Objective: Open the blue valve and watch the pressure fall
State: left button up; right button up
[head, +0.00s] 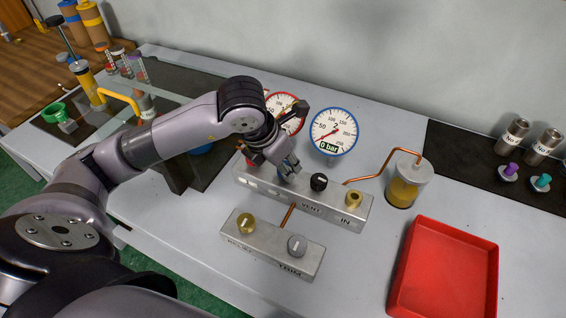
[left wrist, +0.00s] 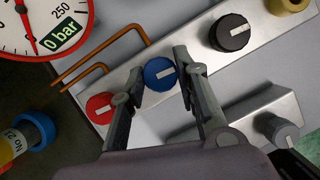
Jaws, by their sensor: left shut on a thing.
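The blue valve knob (left wrist: 160,73), with a white pointer bar, sits on a metal manifold block (head: 335,206) between a red knob (left wrist: 100,107) and a black knob (left wrist: 231,33). My left gripper (head: 284,170) reaches down over the block, its fingers shut on the blue knob from both sides. In the head view the gripper mostly hides this knob. The blue-rimmed gauge (head: 334,132) shows 0 bar on a green field. The red-rimmed gauge (head: 281,106) is partly hidden by the gripper; in the left wrist view its display reads 0 bar. My right gripper is not in view.
A brass knob (head: 354,198) ends the block. A smaller front block (head: 268,249) carries a brass and a grey knob. An amber container (head: 406,185) with copper pipe stands right of the gauges. An empty red tray (head: 445,268) lies at the front right.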

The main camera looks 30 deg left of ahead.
pick_arm(q)
jog(key=o, duration=1.2)
jog(key=shift+c, duration=0.2)
jog(key=v, duration=1.2)
